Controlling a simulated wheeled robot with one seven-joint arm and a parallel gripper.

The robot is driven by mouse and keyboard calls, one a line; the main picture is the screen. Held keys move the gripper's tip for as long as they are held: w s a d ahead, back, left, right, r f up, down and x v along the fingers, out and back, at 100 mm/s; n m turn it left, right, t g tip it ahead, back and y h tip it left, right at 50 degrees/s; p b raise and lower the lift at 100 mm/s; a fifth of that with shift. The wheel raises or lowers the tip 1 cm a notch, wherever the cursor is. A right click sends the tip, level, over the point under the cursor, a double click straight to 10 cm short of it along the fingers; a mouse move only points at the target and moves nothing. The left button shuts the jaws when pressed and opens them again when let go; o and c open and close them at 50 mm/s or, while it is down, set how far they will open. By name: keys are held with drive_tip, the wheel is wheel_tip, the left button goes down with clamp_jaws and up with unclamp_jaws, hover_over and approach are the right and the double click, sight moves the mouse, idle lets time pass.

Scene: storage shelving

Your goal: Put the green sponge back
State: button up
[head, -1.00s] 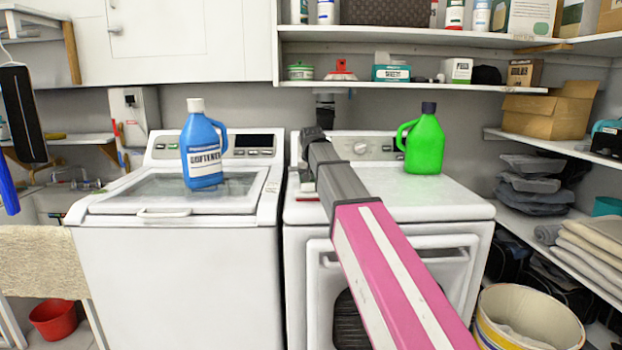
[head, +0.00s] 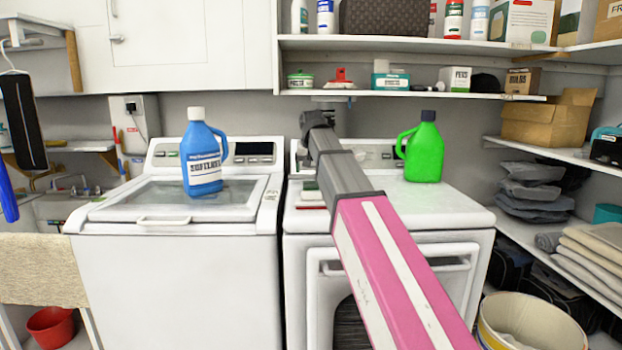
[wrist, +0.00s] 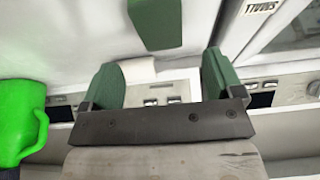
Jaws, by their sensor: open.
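The green sponge (wrist: 155,22) is a dark green block at the top of the wrist view, cut off by the frame edge. It lies beyond my fingertips, apart from them, on a white surface. My gripper (wrist: 160,62) is open, its two green fingers spread with nothing held between them. In the head view my arm reaches over the dryer (head: 440,208), and its links hide the gripper's fingers. A small dark green patch shows beside the arm on the dryer top; I cannot tell for certain whether it is the sponge.
A green jug (head: 425,150) stands on the dryer, right of my arm. A blue softener jug (head: 202,160) stands on the washer (head: 170,270). A shelf (head: 420,94) with cans and boxes hangs above. A bin (head: 530,325) stands at lower right.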

drive_tip(key=shift+v, duration=1.75)
